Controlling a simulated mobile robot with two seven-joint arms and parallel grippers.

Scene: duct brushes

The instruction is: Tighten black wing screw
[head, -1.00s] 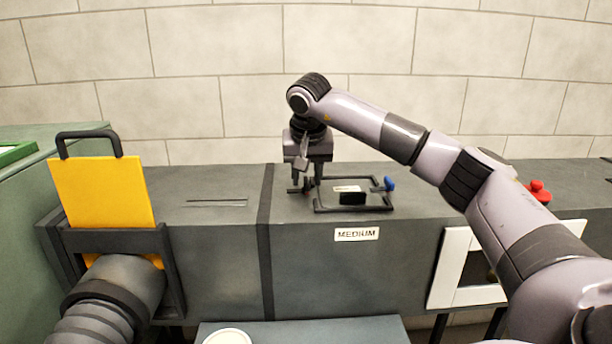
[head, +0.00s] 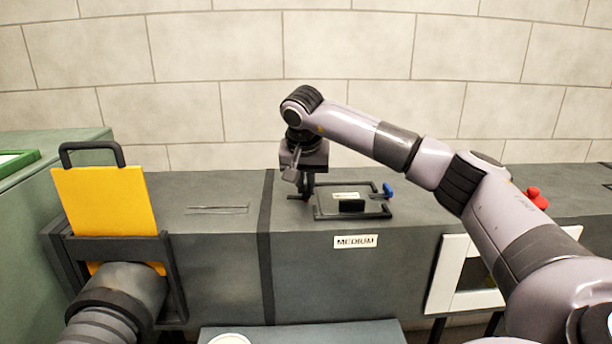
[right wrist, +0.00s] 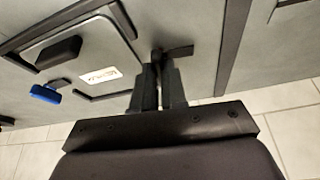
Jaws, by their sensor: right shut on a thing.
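My right gripper (head: 306,193) points down at the top of the grey duct (head: 340,222), at the left end of a black-framed hatch (head: 318,208). In the right wrist view its fingers (right wrist: 158,80) are close together, shut on the black wing screw (right wrist: 178,51). One dark wing sticks out to the right past the fingertips; the rest is hidden between them. In the head view the fingers hide most of the screw. A blue-ended screw (head: 388,189) is at the hatch's right end and also shows in the right wrist view (right wrist: 45,94). My left gripper is not in view.
The hatch has a black handle (head: 351,205) and a pale label. A yellow plate (head: 105,210) stands in a dark slot at left. A red knob (head: 537,197) is at right. The duct top left of the dark seam is mostly clear.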

